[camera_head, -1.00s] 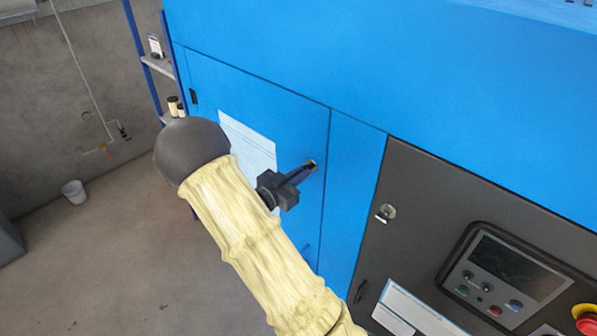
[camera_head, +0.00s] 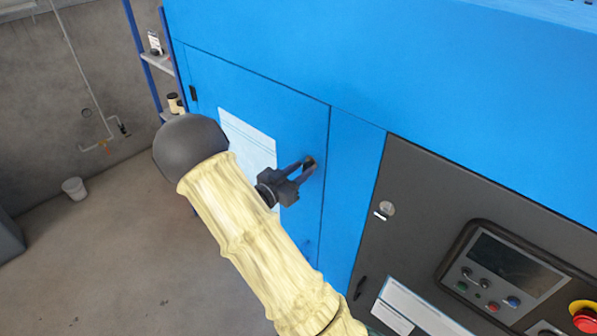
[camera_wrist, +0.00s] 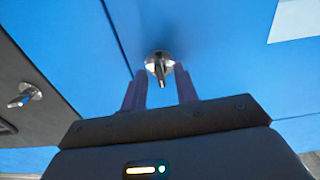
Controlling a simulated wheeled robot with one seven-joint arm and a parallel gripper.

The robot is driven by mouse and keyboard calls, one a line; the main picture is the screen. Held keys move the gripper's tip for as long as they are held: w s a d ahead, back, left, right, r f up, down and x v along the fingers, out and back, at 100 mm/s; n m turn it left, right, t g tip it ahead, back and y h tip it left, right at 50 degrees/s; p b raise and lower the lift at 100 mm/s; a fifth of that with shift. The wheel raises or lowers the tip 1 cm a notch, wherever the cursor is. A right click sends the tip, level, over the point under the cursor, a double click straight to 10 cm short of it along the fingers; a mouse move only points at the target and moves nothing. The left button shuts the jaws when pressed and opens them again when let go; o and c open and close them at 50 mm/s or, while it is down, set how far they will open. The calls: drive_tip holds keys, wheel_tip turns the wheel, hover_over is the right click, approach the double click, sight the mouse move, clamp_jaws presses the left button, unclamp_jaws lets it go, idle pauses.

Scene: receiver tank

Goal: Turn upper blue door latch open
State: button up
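The upper latch is a small round metal fitting with a dark handle on the blue door (camera_head: 300,125), near the door's right edge. In the wrist view the upper latch (camera_wrist: 160,64) sits just beyond and between my two fingertips, its handle pointing down toward the gripper. My gripper (camera_head: 306,167) is in front of it, fingers apart; the wrist view also shows the open fingers (camera_wrist: 160,88), one on each side of the handle. I cannot tell whether either finger touches it. In the head view the fingertips mostly hide the latch.
A dark panel (camera_head: 420,190) right of the door has its own metal latch (camera_head: 386,209), a screen and a red button (camera_head: 585,316). A white sheet (camera_head: 250,150) is on the door.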

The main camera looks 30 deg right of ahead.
drive_tip(key=shift+a, duration=0.15)
drive_tip(key=b+v, duration=0.5)
drive_tip(key=v, duration=1.2)
drive_tip(key=shift+b, duration=0.3)
drive_tip(key=w+f+n+t+y, duration=0.2)
drive_tip(key=w+n+t+y, duration=0.2)
drive_tip(key=w+y, duration=0.4)
drive_tip(key=s+f+n+g+y, duration=0.1)
drive_tip(key=s+n+g+y, duration=0.2)
drive_tip(key=s, duration=0.7)
drive_tip(key=s+d+f+n+g+y, duration=0.1)
drive_tip(key=s+n+g+y, duration=0.3)
drive_tip(key=s, duration=0.6)
drive_tip(key=f+n+y, duration=0.1)
drive_tip(key=n+y, duration=0.1)
drive_tip(key=shift+s+d+n+g, duration=0.25)
drive_tip(key=shift+s+n+g, duration=0.05)
drive_tip(key=shift+n, duration=0.1)
